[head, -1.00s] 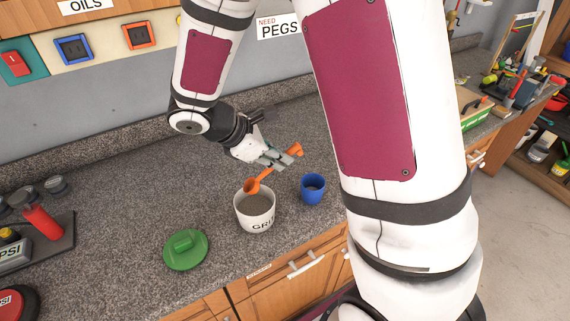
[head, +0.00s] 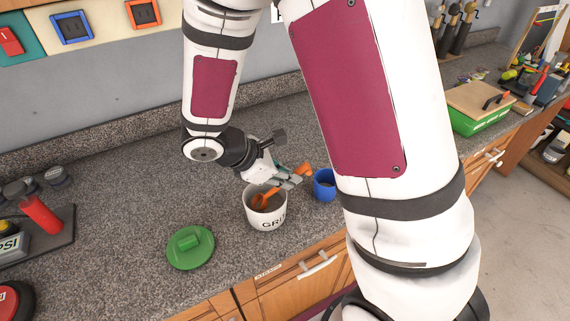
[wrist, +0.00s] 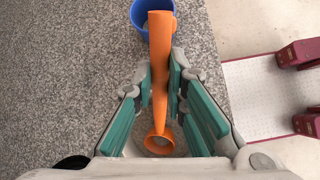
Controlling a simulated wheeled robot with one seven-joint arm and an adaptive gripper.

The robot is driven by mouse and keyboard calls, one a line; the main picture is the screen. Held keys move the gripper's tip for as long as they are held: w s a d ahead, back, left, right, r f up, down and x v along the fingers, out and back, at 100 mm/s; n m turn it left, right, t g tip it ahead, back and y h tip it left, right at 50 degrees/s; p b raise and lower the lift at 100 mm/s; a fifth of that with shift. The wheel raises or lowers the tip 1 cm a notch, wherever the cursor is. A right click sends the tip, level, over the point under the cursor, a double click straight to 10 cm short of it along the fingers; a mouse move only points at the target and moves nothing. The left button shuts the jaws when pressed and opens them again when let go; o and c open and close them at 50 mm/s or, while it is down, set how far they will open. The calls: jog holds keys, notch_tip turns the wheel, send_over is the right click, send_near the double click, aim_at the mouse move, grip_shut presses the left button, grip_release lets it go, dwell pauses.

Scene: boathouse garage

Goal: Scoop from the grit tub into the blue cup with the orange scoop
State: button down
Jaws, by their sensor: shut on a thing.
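My gripper (head: 288,182) is shut on the handle of the orange scoop (head: 303,169), which is tilted with its bowl (head: 258,201) down inside the mouth of the white grit tub (head: 267,220). In the wrist view the scoop handle (wrist: 161,40) runs between my fingers (wrist: 160,85). Its round bowl shows grey inside; whether that is held grit, I cannot tell. The blue cup (head: 324,190) stands upright just right of the tub, close to my arm. It also shows at the top of the wrist view (wrist: 138,14), partly behind the handle end.
A green lid (head: 190,250) lies on the counter left of the tub. A red-and-grey tool stand (head: 45,225) is at the far left. A green box with a wooden lid (head: 480,108) is at the right. The counter behind the tub is clear.

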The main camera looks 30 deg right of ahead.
aim_at(309, 162)
jog(key=f, duration=0.1)
jog(key=f+b, duration=0.1)
jog(key=shift+w+a+f, duration=0.15)
jog(key=shift+w+f, duration=0.05)
jog(key=shift+f, duration=0.1)
jog(key=r+p, duration=0.1)
jog(key=r, duration=0.2)
jog(key=r+p, duration=0.4)
jog(key=r, duration=0.1)
jog(key=shift+s+d+r, duration=0.25)
jog(key=shift+s+r, duration=0.1)
jog(key=shift+s+d+f+y+p, duration=0.15)
jog(key=shift+s+d+y+p, duration=0.05)
jog(key=shift+d+y+p, duration=0.25)
jog(key=shift+s+d+f+y+p, duration=0.1)
jog(key=shift+s+d+y+p, duration=0.05)
jog(key=shift+d+y+p, duration=0.25)
jog(key=y+p, duration=0.1)
jog(key=d+t+y+p, duration=0.1)
jog(key=d+f+y+p, duration=0.1)
jog(key=shift+s+d+m, duration=0.15)
jog(key=shift+s+m, duration=0.15)
jog(key=shift+d+f+t+y+p, duration=0.25)
jog(key=shift+f+t+y+p, duration=0.05)
jog(key=shift+y+p, duration=0.3)
